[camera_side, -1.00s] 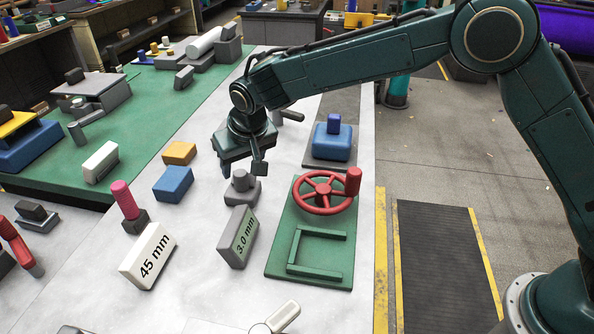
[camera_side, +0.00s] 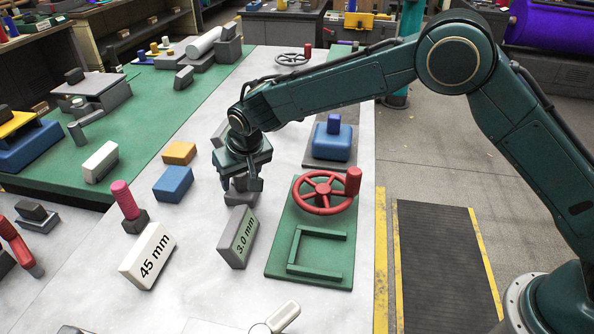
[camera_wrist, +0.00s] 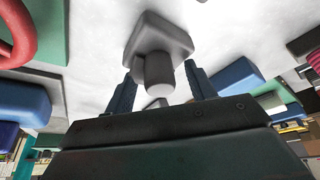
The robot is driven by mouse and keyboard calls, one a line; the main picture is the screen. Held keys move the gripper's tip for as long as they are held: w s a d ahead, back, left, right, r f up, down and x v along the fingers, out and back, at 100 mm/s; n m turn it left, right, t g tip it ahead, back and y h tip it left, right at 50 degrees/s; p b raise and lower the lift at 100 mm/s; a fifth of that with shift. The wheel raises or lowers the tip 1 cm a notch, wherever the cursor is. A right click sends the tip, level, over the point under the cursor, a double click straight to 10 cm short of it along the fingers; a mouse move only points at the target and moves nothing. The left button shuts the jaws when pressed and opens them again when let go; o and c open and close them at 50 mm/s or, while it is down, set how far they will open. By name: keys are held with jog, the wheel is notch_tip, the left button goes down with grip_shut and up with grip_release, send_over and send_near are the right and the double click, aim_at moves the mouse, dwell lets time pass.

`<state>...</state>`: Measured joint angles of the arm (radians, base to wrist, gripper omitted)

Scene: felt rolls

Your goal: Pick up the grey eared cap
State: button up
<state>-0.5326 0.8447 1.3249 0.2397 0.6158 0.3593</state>
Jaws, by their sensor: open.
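The grey cap (camera_side: 240,197) is a low grey block with a round knob on top, standing on the pale table just behind the grey 3.0 mm block. My gripper (camera_side: 240,182) is above it, pointing down, with its fingers at either side of the knob and hiding much of it. In the wrist view the cap (camera_wrist: 160,40) shows its square body and rounded knob, and the open fingers of my gripper (camera_wrist: 160,73) flank the knob with gaps. I cannot tell whether either finger touches it.
The grey 3.0 mm block (camera_side: 238,238) stands close in front of the cap. The green board with a red handwheel (camera_side: 325,192) lies to the right. A blue block (camera_side: 173,184), an orange block (camera_side: 179,153) and the white 45 mm block (camera_side: 148,256) stand to the left.

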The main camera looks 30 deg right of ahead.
grip_shut()
jog(key=shift+r, duration=0.1)
notch_tip(320, 180, up, 20)
dwell(0.9)
dwell(0.5)
